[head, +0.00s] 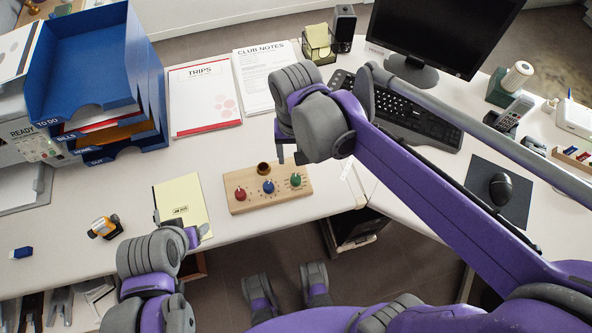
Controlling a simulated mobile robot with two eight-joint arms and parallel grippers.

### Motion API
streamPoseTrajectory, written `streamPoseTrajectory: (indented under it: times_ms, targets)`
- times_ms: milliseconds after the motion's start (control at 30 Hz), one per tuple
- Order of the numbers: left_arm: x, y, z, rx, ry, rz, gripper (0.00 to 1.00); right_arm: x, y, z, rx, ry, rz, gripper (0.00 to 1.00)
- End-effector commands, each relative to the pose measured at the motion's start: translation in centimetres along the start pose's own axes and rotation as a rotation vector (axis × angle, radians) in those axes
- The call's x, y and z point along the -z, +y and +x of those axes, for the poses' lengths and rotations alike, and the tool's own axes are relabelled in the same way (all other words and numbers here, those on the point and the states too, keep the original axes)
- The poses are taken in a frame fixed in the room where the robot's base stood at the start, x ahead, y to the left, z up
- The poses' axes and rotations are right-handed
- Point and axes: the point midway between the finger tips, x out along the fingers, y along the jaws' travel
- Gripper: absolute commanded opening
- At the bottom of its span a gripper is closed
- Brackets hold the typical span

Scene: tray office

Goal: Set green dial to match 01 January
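The green dial (296,179) is the right knob on a wooden board (241,206). A blue dial (268,186) and a red dial (240,194) sit to its left. The markings around the dials are too small to read. My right gripper (290,157) hangs over the board's back right, just behind the green dial, apart from it. It looks open and empty. My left gripper (180,221) is over the front of a yellow pad (178,190), left of the board, and looks open and empty. No readable "01 January" shows.
A dark round brown piece (264,169) stands at the board's back edge. Papers (204,95) lie behind, and blue trays (90,60) stand at left. A keyboard (410,115) lies behind my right arm.

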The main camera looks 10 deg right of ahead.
Motion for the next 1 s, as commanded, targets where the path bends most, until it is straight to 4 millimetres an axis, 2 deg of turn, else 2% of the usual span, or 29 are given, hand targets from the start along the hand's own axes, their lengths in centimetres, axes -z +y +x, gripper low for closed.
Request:
streamPoseTrajectory:
  times_ms: [167, 400, 600, 800, 1000]
  targets:
    - [-0.2, 0.0, 0.3, 0.000, -0.001, 0.000, 0.66, 0.0, 0.0, 1.6, 0.000, 0.000, 0.020, 0.67]
    - [-0.7, 0.0, 1.2, 0.000, -0.004, 0.000, 0.66, 0.0, 0.0, 6.2, 0.000, 0.000, 0.018, 0.67]
    - [-1.0, 0.0, 1.8, 0.000, -0.006, 0.000, 0.66, 0.0, 0.0, 9.3, 0.000, 0.000, 0.017, 0.67]
    - [-1.1, 0.0, 2.0, 0.000, -0.007, 0.000, 0.66, 0.0, 0.0, 10.7, 0.000, 0.000, 0.016, 0.67]
    - [-1.1, 0.0, 2.0, 0.000, -0.007, 0.000, 0.66, 0.0, 0.0, 10.8, 0.000, 0.000, 0.016, 0.67]
